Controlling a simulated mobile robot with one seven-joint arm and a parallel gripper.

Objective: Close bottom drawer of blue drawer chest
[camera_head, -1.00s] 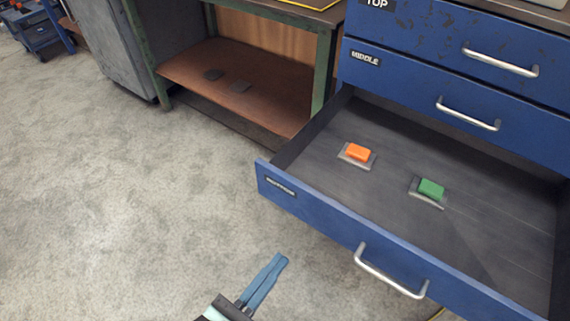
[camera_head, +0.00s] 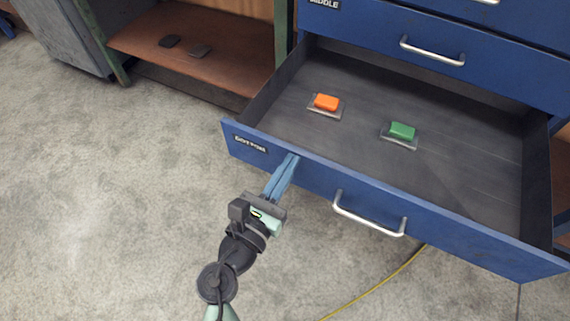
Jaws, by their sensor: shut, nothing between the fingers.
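The blue drawer chest (camera_head: 390,22) stands at the upper right. Its bottom drawer (camera_head: 310,178) is pulled far out, with its blue front panel and silver handle (camera_head: 369,217) facing me. The middle drawer (camera_head: 480,62) above is shut. My gripper (camera_head: 292,158) is shut and empty, its blue fingers together. The fingertips are at the drawer's front panel, left of the handle, near the top edge. I cannot tell whether they touch it.
An orange block (camera_head: 326,102) and a green block (camera_head: 402,131) lie on grey pads inside the open drawer. A workbench with a brown lower shelf (camera_head: 225,45) stands to the left. A yellow cable (camera_head: 375,289) lies on the floor. The carpet at left is clear.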

